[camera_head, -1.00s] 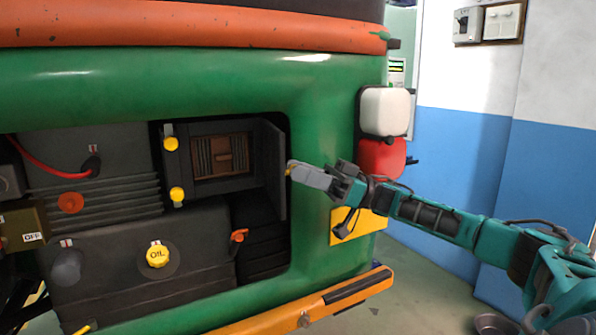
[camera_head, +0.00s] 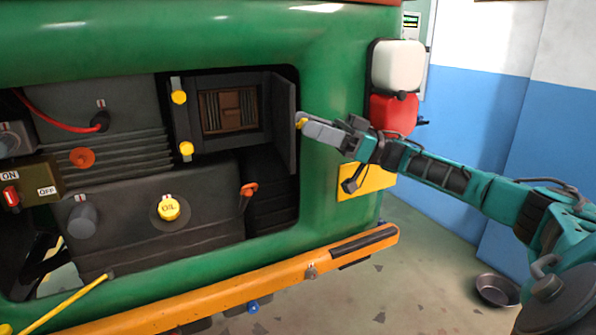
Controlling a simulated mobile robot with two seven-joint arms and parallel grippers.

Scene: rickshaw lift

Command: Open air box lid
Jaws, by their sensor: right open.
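The air box (camera_head: 222,108) sits in the upper right of the engine bay in the green rickshaw's rear. Its dark lid (camera_head: 285,122) is swung open to the right and stands edge-on by the bay's right edge. The brown slatted filter (camera_head: 231,110) shows inside the box. Two yellow latches (camera_head: 179,97) and (camera_head: 186,149) are on the box's left side. My right gripper (camera_head: 303,123) is just right of the lid's outer edge, with a bit of yellow at its tip. It is open; whether it touches the lid is unclear. My left gripper is out of view.
A yellow oil cap (camera_head: 168,208), orange lever (camera_head: 248,189) and ON/OFF switch box (camera_head: 30,184) are in the bay. An orange bumper (camera_head: 300,270) runs below. A round metal pan (camera_head: 497,290) lies on the floor at the right.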

